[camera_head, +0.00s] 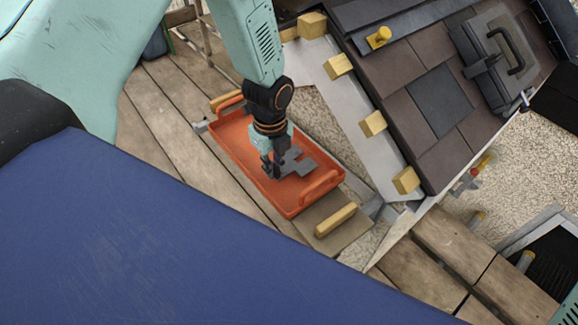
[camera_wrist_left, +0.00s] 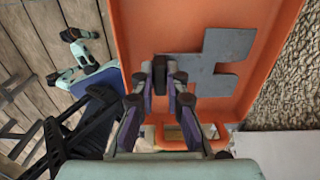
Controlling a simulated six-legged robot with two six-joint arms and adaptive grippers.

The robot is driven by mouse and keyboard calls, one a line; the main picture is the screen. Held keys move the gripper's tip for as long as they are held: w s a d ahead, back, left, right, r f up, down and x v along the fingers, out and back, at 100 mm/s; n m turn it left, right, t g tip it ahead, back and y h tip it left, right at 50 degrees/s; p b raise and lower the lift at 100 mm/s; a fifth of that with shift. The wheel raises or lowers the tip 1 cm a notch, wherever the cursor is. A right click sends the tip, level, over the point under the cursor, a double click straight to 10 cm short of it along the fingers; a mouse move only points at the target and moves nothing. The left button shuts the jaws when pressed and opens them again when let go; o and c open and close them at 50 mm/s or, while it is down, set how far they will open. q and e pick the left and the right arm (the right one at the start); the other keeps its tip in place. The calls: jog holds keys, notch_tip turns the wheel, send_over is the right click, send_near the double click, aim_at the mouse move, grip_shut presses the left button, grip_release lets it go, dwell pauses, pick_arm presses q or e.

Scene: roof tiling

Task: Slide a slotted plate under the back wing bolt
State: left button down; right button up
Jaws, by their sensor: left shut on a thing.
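My left gripper (camera_head: 272,170) reaches down into an orange tray (camera_head: 228,140) and is shut on a grey slotted plate (camera_head: 300,166). My right gripper is not in view.
The tiled roof (camera_head: 440,100) rises at the right, with several wooden blocks (camera_head: 373,123) along its pale edge board. A dark case (camera_head: 496,55) lies on the tiles. Wooden planks (camera_head: 165,120) lie left of the tray, and a board with a wooden handle (camera_head: 336,220) lies at its front end.

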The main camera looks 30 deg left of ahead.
pick_arm(q)
jog(key=shift+r+p, duration=1.1)
jog(key=shift+r, duration=0.25)
